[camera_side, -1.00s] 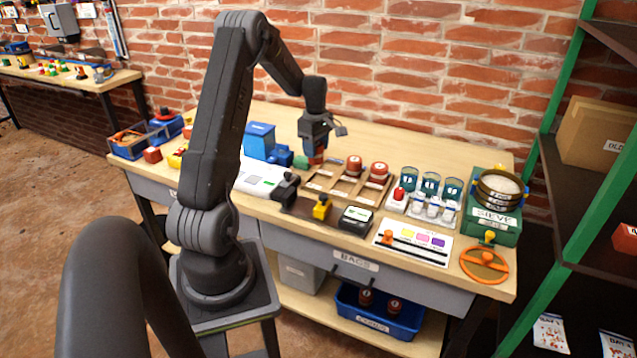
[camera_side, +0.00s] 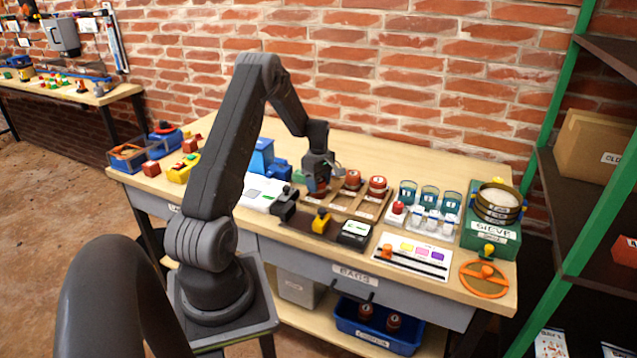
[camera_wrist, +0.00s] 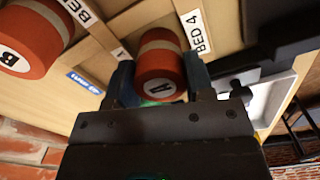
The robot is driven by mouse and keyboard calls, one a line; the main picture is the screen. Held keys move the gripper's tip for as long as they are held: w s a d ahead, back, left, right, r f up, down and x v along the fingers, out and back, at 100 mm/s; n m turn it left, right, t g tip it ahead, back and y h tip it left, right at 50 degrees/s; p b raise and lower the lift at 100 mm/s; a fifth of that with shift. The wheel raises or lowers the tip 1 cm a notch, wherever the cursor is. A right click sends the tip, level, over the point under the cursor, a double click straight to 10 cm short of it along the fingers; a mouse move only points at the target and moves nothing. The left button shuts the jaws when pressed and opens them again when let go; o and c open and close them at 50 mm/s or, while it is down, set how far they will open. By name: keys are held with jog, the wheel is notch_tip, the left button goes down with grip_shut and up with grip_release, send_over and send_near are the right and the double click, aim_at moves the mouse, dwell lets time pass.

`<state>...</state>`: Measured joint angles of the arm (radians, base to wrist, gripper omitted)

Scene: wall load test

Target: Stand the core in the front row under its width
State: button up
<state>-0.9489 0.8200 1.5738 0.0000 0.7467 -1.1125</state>
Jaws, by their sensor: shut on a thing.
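My gripper (camera_side: 319,186) is over the left part of the wooden rack (camera_side: 345,207) in the side view. It is shut on a red core (camera_wrist: 160,68) with a tan band and a dark letter on its end, seen between the two fingers in the wrist view. The "BED 4" label (camera_wrist: 196,32) lies just right of that core. Whether the core touches the rack is hidden. Two other red cores (camera_side: 352,180) (camera_side: 377,186) stand in the back of the rack; one marked B (camera_wrist: 30,40) is at the left of the wrist view.
A white device with dark jaws (camera_side: 285,203) stands left of the rack. A small display box (camera_side: 355,232) and a yellow-topped block (camera_side: 320,221) are in front. Blue-green cups (camera_side: 430,187) and a sieve (camera_side: 495,205) stand to the right.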

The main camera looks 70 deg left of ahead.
jog(key=shift+f, duration=0.1)
jog(key=o, duration=1.1)
notch_tip(320, 180, up, 12)
jog(key=w+d+r+m+t+y, duration=0.1)
jog(key=w+d+r+m, duration=0.3)
jog(key=d+r, duration=0.6)
jog(key=s+d+r+m+t, duration=0.1)
jog(key=s+d+r+m, duration=0.2)
jog(key=d, duration=0.5)
jog(key=s+d+r+m+t, duration=0.1)
jog(key=s+d+m, duration=0.2)
jog(key=d+m, duration=0.45)
jog(key=s+d+r+m+t, duration=0.1)
jog(key=s+d+r+m, duration=0.15)
jog(key=d, duration=0.75)
jog(key=s+d+f+m+t+h, duration=0.1)
jog(key=s+d+f+m, duration=0.1)
jog(key=s+d+m, duration=0.4)
jog(key=shift+s+d+m+t, duration=0.25)
jog(key=shift+s+m+t, duration=0.05)
jog(key=shift+s, duration=0.6)
